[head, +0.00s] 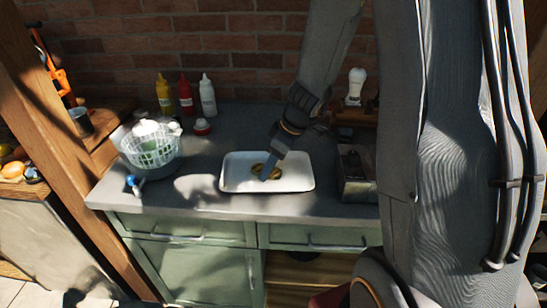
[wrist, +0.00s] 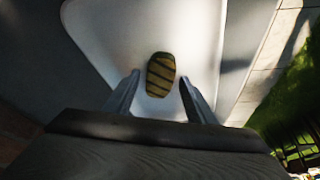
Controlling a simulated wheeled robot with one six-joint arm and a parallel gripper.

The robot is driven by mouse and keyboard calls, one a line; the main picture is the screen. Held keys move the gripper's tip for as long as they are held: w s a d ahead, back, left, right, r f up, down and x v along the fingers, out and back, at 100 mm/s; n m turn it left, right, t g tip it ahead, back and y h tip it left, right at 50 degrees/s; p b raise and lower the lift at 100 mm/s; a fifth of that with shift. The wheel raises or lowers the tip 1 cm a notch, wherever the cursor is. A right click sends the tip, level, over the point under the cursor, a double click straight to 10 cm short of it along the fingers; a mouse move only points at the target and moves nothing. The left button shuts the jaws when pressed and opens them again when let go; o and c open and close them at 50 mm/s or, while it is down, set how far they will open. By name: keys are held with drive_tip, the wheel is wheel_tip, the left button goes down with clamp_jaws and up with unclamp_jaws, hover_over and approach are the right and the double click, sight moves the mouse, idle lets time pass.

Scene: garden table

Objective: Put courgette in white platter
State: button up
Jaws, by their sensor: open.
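The white platter (head: 300,180) is a shallow rectangular tray on the grey counter, and it fills much of the wrist view (wrist: 115,30). A dark, yellow-striped piece that looks like the courgette (head: 257,169) lies on the platter's floor. In the wrist view the courgette (wrist: 161,75) lies ahead of and between the two fingertips. My gripper (head: 268,172) points down over the platter and partly covers the courgette in the head view. My gripper (wrist: 159,88) is open, with a gap between each finger and the courgette.
A white colander (head: 150,148) and small items stand left of the platter. Yellow (head: 165,94), red (head: 186,95) and white (head: 207,95) bottles stand at the back by the brick wall. A metal box (head: 357,175) is close on the right. Bare counter (head: 215,140) lies behind the platter.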

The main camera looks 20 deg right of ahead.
drive_tip(key=b+v, duration=0.2)
drive_tip(key=v, duration=1)
drive_tip(key=s+a+f+m+h, duration=0.1)
drive_tip(key=s+f+m, duration=0.1)
drive_tip(key=s+m, duration=0.1)
drive_tip(key=s+a+f+m+g+h, duration=0.1)
drive_tip(key=s+f+m, duration=0.1)
drive_tip(key=s, duration=0.2)
drive_tip(key=s+a+f+m+h, duration=0.1)
drive_tip(key=s+f+m, duration=0.1)
drive_tip(key=s+m, duration=0.1)
drive_tip(key=shift+s+a+m+g, duration=0.25)
drive_tip(key=shift+s+m+g, duration=0.05)
drive_tip(key=shift+s, duration=0.35)
drive_tip(key=shift+s+a+f+m+h, duration=0.1)
drive_tip(key=shift+s+f+m+h, duration=0.05)
drive_tip(key=shift+s+m, duration=0.2)
drive_tip(key=shift+s+a+f+m+h, duration=0.1)
drive_tip(key=shift+s+a+m+h, duration=0.05)
drive_tip(key=shift+s+m, duration=0.2)
